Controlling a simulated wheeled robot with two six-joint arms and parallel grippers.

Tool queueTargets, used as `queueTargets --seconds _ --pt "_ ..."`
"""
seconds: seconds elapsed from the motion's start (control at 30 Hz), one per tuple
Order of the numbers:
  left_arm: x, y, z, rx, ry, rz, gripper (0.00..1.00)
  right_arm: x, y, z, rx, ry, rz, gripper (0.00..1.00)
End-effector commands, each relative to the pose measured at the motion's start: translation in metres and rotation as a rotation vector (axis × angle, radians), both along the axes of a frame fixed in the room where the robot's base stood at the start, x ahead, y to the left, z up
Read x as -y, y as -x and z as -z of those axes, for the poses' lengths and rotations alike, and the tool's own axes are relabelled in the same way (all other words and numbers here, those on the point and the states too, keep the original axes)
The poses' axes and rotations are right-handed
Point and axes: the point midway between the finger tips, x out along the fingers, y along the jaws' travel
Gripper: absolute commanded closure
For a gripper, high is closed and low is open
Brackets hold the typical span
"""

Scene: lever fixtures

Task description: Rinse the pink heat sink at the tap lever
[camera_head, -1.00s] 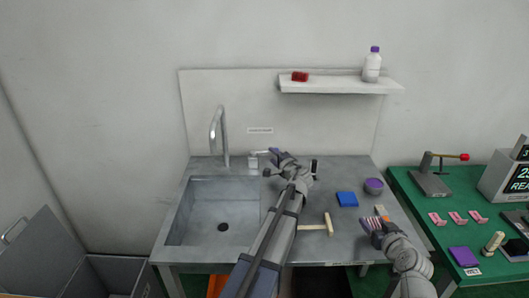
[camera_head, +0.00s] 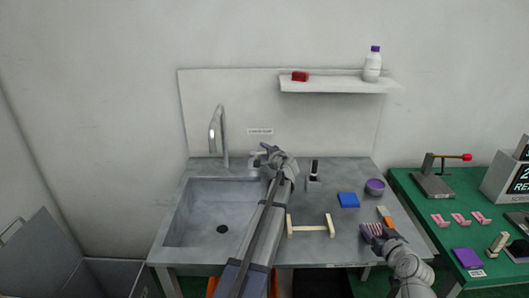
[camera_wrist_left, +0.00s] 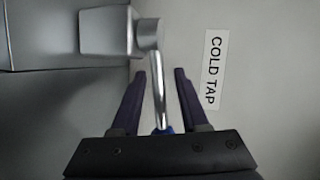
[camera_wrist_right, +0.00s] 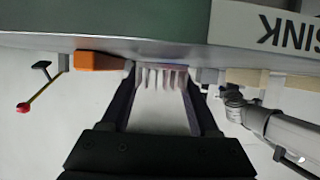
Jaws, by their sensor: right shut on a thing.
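The tap lever (camera_wrist_left: 158,95) is a slim metal bar with a blue end, below the "COLD TAP" label (camera_wrist_left: 214,68). My left gripper (camera_wrist_left: 160,74) is open, with its fingers on either side of the lever and apparent gaps beside it. In the head view the left gripper (camera_head: 266,150) mostly hides the lever. The curved spout (camera_head: 218,125) stands over the grey sink basin (camera_head: 180,225); I see no water. My right gripper (camera_head: 368,228) is shut on the pink heat sink (camera_wrist_right: 160,76), whose pale fins show between the fingers, near the counter's front right.
A wooden bracket (camera_head: 312,230), black-handled item (camera_head: 314,171), blue block (camera_head: 348,200), purple bowl (camera_head: 375,187) and orange item (camera_head: 384,211) are on the counter. The green table (camera_head: 425,200) at right holds several parts. A shelf (camera_head: 340,86) hangs above.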

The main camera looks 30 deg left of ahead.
Motion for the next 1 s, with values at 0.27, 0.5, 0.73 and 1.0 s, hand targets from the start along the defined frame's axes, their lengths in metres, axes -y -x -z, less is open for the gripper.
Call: queueTargets --seconds 0.27,0.5,0.73,1.0 --pt "0.0 0.0001 0.0 0.0 0.0 0.0 0.88 0.0 0.0 0.0 0.0 0.0 0.0 0.94" --pt "0.0001 0.0002 0.0001 0.0 0.0 0.0 1.0 0.0 0.0 0.0 0.0 0.0 0.0 0.94" --pt "0.0002 0.0003 0.0001 0.0 0.0 -0.001 1.0 0.0 0.0 0.0 0.0 0.0 0.0 0.94" --pt "0.0003 0.0003 0.0002 0.0 0.001 -0.001 1.0 0.0 0.0 0.0 0.0 0.0 0.0 0.94"
